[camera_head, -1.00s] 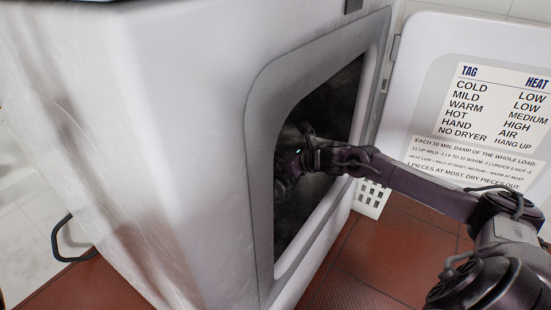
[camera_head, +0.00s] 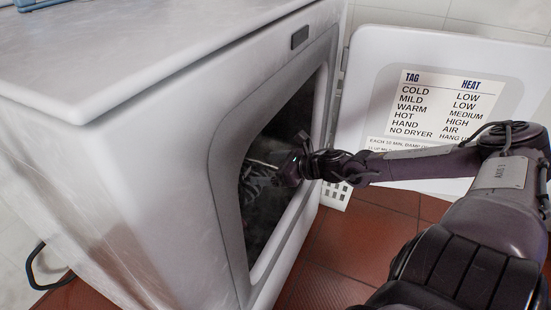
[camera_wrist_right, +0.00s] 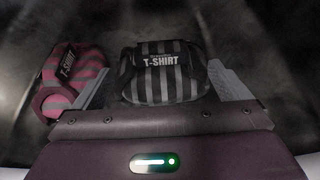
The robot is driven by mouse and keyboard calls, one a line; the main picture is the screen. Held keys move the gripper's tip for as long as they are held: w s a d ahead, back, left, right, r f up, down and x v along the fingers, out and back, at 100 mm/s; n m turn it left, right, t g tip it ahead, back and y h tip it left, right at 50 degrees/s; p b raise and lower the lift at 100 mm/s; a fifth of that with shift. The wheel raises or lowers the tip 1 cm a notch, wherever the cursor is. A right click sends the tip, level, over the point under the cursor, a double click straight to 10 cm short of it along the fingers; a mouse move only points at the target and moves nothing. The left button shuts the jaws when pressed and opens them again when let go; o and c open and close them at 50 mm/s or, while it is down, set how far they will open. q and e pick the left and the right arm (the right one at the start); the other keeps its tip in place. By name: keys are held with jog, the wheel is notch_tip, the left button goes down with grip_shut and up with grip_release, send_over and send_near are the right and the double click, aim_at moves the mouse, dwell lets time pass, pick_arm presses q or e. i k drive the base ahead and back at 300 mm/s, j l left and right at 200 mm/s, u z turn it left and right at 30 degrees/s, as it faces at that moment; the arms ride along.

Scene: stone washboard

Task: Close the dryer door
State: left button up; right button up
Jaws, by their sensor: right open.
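The white dryer (camera_head: 165,150) fills the left and middle of the head view. Its door (camera_head: 365,75) stands wide open to the right, with a tag and heat chart on its inner face. My right arm crosses in front of the door, and my right gripper (camera_head: 262,168) is inside the dark drum opening. In the right wrist view, the gripper's two fingers are apart. A rolled black-and-grey striped T-shirt (camera_wrist_right: 165,75) lies between them. A rolled red-and-grey striped T-shirt (camera_wrist_right: 68,82) lies by the left finger. My left gripper is out of view.
A white perforated basket (camera_head: 335,195) is partly visible below the door, behind my arm. The red tiled floor (camera_head: 345,245) is bare in front of the dryer. A blue object (camera_head: 40,4) sits on the dryer top. A dark handle (camera_head: 40,272) shows at the lower left.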

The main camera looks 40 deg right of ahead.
aim_at(404, 88)
jog(key=k+l, duration=0.3)
jog(key=k, duration=0.15)
jog(key=k+l, duration=0.25)
jog(key=k, duration=0.2)
